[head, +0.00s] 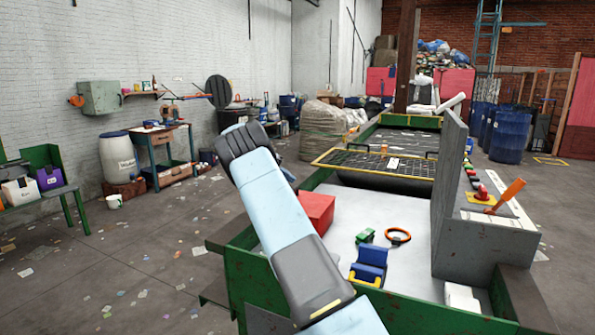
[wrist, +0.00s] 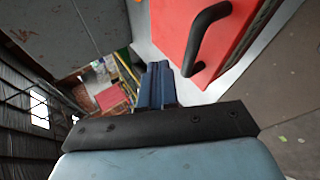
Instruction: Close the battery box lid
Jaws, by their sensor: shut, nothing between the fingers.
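A red box (head: 316,210) stands on the white top of the green-framed bench, right beside my arm in the head view. In the wrist view a large red face with a black handle (wrist: 207,33) shows close by; the lid's position on it is unclear. A blue piece with dark and yellow parts (head: 369,266) lies nearer on the bench; its make is unclear. My gripper (wrist: 154,70) is shut and empty, its blue fingers together beside the red face, with no clear contact. In the head view my own arm hides it.
A green block (head: 365,236) and an orange ring (head: 398,236) lie on the bench. A grey upright panel (head: 449,200) bounds the right side, with an orange lever (head: 506,195) beyond it. The belt (head: 375,163) lies behind.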

